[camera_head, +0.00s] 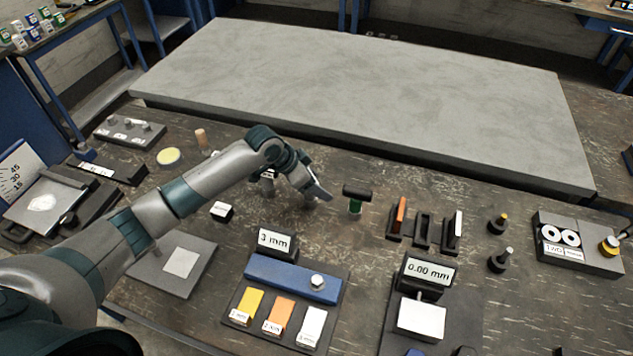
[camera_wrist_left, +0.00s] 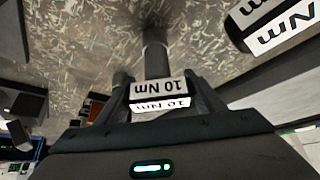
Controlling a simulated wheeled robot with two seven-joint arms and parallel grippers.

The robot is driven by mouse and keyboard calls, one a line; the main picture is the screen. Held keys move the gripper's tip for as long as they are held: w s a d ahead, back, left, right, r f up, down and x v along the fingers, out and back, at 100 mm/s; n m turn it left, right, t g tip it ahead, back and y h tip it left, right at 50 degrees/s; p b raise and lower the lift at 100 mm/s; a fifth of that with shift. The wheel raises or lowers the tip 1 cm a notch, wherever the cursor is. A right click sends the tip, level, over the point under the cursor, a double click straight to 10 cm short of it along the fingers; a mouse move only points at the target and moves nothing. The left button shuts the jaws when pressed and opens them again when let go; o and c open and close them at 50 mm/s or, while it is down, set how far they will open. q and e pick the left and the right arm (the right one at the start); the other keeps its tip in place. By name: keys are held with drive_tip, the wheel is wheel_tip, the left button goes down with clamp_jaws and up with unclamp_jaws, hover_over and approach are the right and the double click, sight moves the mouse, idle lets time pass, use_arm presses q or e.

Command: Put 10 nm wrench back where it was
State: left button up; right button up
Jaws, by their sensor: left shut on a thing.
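The 10 nm wrench (camera_wrist_left: 155,60) shows in the left wrist view as a grey cylinder with a white "10 Nm" label near its held end. My left gripper (camera_head: 315,190) is shut on it; both fingers also show in the left wrist view (camera_wrist_left: 158,95). In the head view the wrench is mostly hidden by the gripper and wrist. A dark block with a "10 Nm" label (camera_wrist_left: 278,20) stands apart, at the upper right of the left wrist view. Whether the wrench touches the table cannot be told. My right gripper is not in view.
A T-handled tool with a green shaft (camera_head: 355,199) stands just right of my left gripper. Slotted holders (camera_head: 422,231) stand further right. A large grey slab (camera_head: 360,95) lies behind. A small black-and-white block (camera_head: 221,211) and a "3 mm" gauge board (camera_head: 293,280) are nearer.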

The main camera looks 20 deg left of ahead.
use_arm(q)
drive_tip(key=o, duration=1.4)
drive_tip(key=shift+f, duration=0.1)
drive_tip(key=b+v, duration=0.2)
drive_tip(key=v, duration=1)
drive_tip(key=shift+w+b, duration=0.1)
drive_tip(key=shift+b, duration=0.25)
